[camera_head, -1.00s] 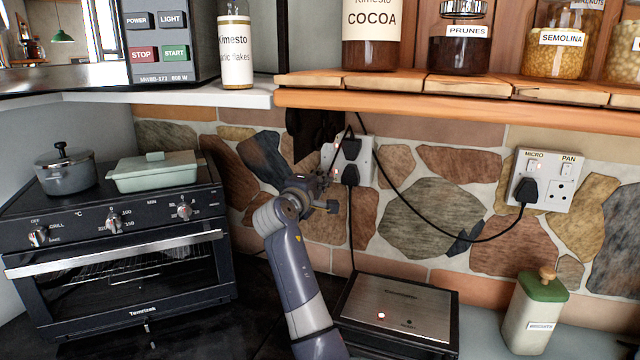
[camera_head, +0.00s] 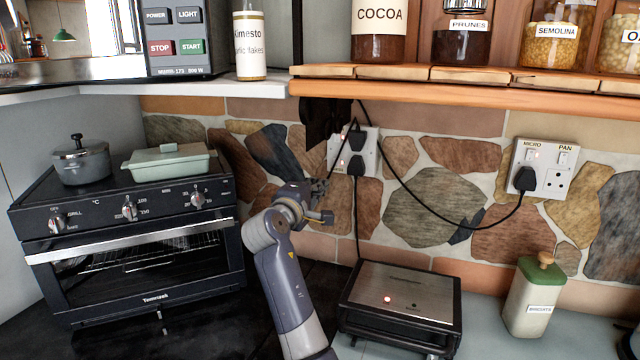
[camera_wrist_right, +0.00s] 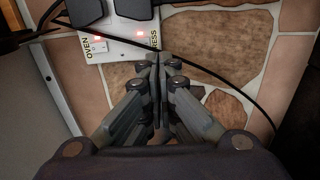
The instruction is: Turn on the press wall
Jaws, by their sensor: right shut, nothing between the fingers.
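The double wall socket (camera_head: 340,152) sits on the stone wall below the shelf, with two black plugs in it. In the right wrist view it appears upside down, with OVEN and partly hidden PRESS labels. The press switch (camera_wrist_right: 140,36) and the oven switch (camera_wrist_right: 98,42) both show a red light. My right gripper (camera_head: 321,187) is shut and empty, below and left of the socket. In the wrist view its fingertips (camera_wrist_right: 157,60) are near the PRESS label; contact cannot be told. The press (camera_head: 410,292) stands on the counter with a red light lit. My left gripper is not in view.
A second socket (camera_head: 542,168), labelled MICRO and PAN, is to the right. A black cable hangs between the sockets. The oven (camera_head: 130,250) stands at left with a pot (camera_head: 80,163) and a dish on top. A biscuit jar (camera_head: 530,302) is right. The shelf (camera_head: 450,88) overhangs the wall.

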